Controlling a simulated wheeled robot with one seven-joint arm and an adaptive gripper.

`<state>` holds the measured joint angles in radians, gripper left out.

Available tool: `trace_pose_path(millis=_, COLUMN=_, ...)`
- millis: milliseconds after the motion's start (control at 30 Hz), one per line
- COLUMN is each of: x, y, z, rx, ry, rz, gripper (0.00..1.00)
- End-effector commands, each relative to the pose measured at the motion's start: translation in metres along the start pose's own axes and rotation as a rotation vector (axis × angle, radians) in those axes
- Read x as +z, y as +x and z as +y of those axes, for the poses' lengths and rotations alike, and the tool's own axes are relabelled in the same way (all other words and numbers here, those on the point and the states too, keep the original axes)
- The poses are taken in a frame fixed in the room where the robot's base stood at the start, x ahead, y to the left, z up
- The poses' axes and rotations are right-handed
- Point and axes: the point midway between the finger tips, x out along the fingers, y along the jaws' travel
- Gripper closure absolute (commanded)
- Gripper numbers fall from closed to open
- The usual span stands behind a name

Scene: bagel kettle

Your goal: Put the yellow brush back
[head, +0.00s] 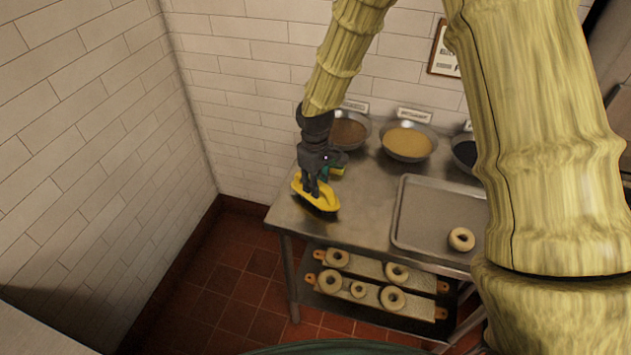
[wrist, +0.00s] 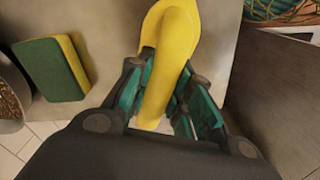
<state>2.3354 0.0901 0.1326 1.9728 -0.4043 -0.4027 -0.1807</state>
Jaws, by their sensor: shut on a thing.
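The yellow brush (head: 320,196) is at the left end of the steel table (head: 365,215) in the head view, with dark bristles underneath. My gripper (head: 312,184) is above it and shut on its handle. In the wrist view the brush's yellow handle (wrist: 168,70) runs between the teal-padded fingers of my gripper (wrist: 165,100). Whether the bristles touch the table or hang just above it, I cannot tell. A green and yellow sponge (head: 337,170) lies just behind the brush; it also shows at the left of the wrist view (wrist: 52,70).
Bowls with brown (head: 348,131), yellow (head: 407,142) and dark (head: 465,152) contents stand along the table's back. A metal tray (head: 420,215) with one bagel (head: 461,239) lies to the right. Boards with several bagels (head: 358,290) are on the lower shelf. A tiled wall (head: 90,130) rises at left.

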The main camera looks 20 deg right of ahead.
Motion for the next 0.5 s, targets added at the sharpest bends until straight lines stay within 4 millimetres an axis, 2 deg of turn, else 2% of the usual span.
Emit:
trace_pose_path(millis=300, x=-0.0003, y=0.0032, z=-0.0002, rx=0.0, ry=0.0, rz=0.0, gripper=1.0)
trace_pose_path(millis=333, x=-0.0003, y=0.0029, z=-0.0001, rx=0.0, ry=0.0, rz=0.0, gripper=0.75)
trace_pose_path(millis=433, x=-0.0002, y=0.0027, z=-0.0001, rx=0.0, ry=0.0, rz=0.0, gripper=0.57)
trace_pose_path(millis=500, x=-0.0002, y=0.0027, z=-0.0001, rx=0.0, ry=0.0, rz=0.0, gripper=0.57)
